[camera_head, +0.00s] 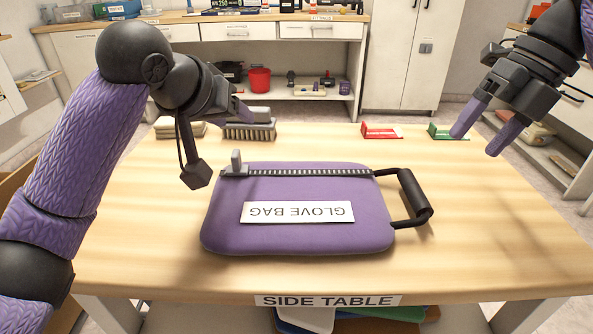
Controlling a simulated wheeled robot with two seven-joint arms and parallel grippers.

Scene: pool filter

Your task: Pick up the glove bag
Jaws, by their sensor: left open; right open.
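The glove bag (300,235) is a flat purple bag lying on the wooden side table (480,240). Its white label reads upside down. A dark zipper with a grey pull tab (237,163) runs along its far edge, and a black handle (413,192) sticks out on its right side. My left gripper (243,115) is beyond the bag's far left part, apart from it; its fingers are mostly hidden behind its own wrist. My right gripper (487,130) is open and empty, above the table's far right part, well away from the handle.
A brush (250,131) and a beige block stack (180,127) stand behind the bag at left. A red holder (381,131) and a green holder (447,131) lie at the far edge. The table's right side is clear. A workbench with a red bucket (259,79) stands behind.

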